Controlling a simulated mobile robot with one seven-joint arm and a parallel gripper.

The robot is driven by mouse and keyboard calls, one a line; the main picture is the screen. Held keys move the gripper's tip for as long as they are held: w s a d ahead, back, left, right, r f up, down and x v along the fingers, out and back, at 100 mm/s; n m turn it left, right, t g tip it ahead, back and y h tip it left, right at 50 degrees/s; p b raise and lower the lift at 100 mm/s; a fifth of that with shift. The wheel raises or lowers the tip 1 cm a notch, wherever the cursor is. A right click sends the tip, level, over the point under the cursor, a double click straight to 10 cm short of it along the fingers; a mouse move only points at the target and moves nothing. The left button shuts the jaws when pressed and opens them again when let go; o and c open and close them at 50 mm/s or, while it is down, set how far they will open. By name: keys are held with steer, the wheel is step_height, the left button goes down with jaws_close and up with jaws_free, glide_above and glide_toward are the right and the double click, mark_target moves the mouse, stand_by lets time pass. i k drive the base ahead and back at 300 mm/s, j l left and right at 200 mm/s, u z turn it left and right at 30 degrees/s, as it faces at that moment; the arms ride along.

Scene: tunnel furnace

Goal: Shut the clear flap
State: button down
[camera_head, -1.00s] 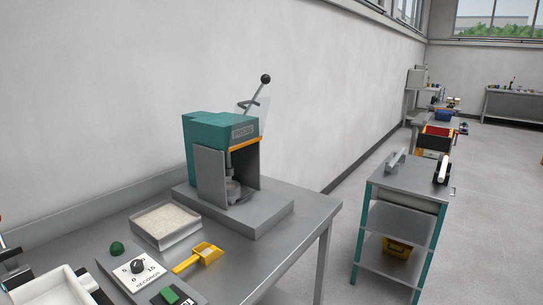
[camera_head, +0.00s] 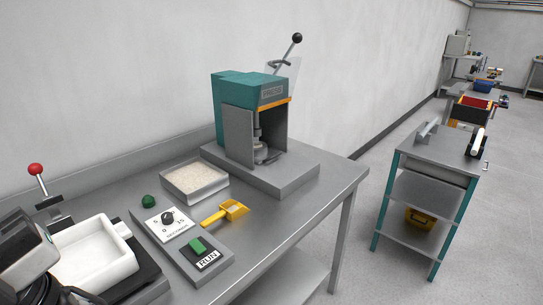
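The clear flap (camera_head: 291,72) is a see-through panel at the top of the teal press (camera_head: 240,95). It stands raised above the orange edge of the press head, and the press front below it is open. A lever with a black ball (camera_head: 297,38) rises beside the flap, and a dark curved handle (camera_head: 282,64) shows near it. Inside the open front is a round metal seat under a ram (camera_head: 259,150).
A shallow tray of pale powder (camera_head: 195,181), a yellow scoop (camera_head: 226,212) and a control panel with a dial and RUN button (camera_head: 199,246) lie on the metal bench. A white basin (camera_head: 92,257) and red-knobbed lever (camera_head: 36,170) are at left. A trolley (camera_head: 436,152) stands right, across open floor.

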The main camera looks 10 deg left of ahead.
mark_target(272, 63)
steer(key=i+l+u, duration=0.1)
steer(key=l, duration=0.25)
steer(key=i+l+u, duration=0.1)
steer(key=i+l, duration=0.15)
steer(key=l, duration=0.15)
steer(key=i+l+u, duration=0.1)
steer(key=l, duration=0.3)
steer(key=i+l+u, duration=0.1)
steer(key=l, duration=0.3)
steer(key=i+l+u, duration=0.1)
steer(key=i+l, duration=0.15)
steer(key=l, duration=0.15)
steer(key=i+l+u, duration=0.1)
steer(key=i+l, duration=0.15)
steer(key=l, duration=0.2)
steer(key=i, duration=0.35)
steer(key=u, duration=0.05)
